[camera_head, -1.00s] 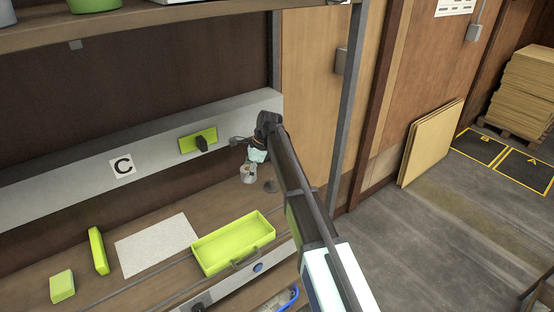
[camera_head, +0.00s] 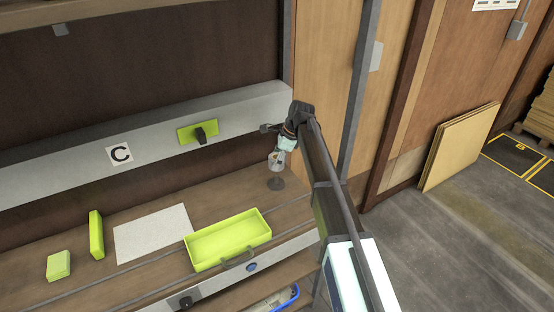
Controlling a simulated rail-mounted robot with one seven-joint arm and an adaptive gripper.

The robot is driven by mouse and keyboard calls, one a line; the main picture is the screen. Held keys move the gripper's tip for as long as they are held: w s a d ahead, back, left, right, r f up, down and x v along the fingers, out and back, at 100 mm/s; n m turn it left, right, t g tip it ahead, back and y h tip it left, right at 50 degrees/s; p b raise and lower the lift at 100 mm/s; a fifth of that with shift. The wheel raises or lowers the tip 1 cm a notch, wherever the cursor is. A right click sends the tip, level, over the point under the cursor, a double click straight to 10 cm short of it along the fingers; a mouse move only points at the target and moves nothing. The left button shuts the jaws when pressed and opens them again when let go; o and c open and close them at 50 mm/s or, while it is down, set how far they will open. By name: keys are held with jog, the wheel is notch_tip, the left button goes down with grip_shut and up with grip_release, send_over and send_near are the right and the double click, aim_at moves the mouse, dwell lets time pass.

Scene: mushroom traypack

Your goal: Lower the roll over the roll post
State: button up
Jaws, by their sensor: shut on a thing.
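A small pale, greyish roll (camera_head: 276,162) hangs at the far right end of the workbench. My gripper (camera_head: 285,146) is above it, shut on its upper part; the arm hides part of the grip. A dark round base (camera_head: 276,184), which looks like the foot of the roll post, lies on the bench straight below the roll. The post's shaft is not clearly visible, so I cannot tell whether the roll is around it. A gap shows between the roll's lower edge and the base.
A lime-green tray (camera_head: 190,254), a white sheet (camera_head: 153,234) and two green blocks stand on the bench to the left. A grey rail (camera_head: 60,162) marked C runs behind, with a green plate (camera_head: 188,133). A grey upright (camera_head: 360,90) stands right of my arm.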

jog(key=shift+f+b, duration=2.05)
jog(key=shift+f, duration=2.2)
jog(key=o, duration=1.3)
jog(key=shift+c, duration=0.2)
